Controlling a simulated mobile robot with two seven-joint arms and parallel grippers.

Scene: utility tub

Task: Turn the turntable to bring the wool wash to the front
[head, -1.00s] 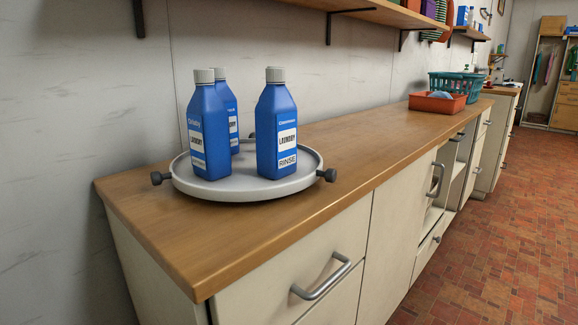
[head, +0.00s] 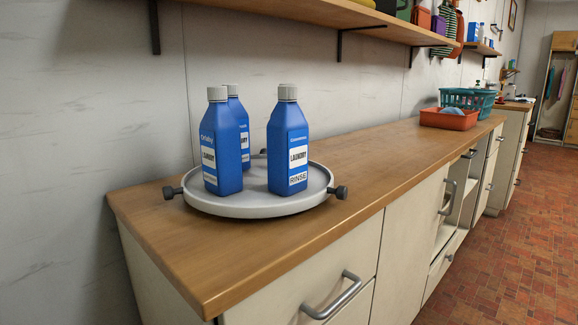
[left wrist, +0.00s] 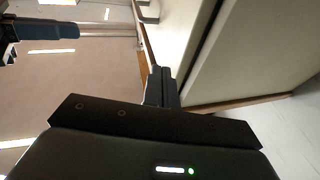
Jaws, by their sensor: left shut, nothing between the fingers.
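A round grey turntable (head: 256,207) with dark knobs on its rim stands on the wooden counter. Three blue bottles with pale caps stand upright on it. The right bottle (head: 288,150) reads "LAUNDRY RINSE". The left bottle (head: 220,165) shows "LAUNDRY" on its label. A third bottle (head: 243,122) stands behind, partly hidden by the left one. I cannot read wool wash on any label. My left gripper (left wrist: 161,72) is shut and empty in the left wrist view, away from the turntable. My right gripper is not in view.
The wooden counter (head: 385,165) is clear to the right of the turntable. Farther along it are a red tray (head: 448,121) and a teal basket (head: 470,99). A shelf (head: 330,17) overhangs the back. Drawer handles (head: 333,297) stick out in front.

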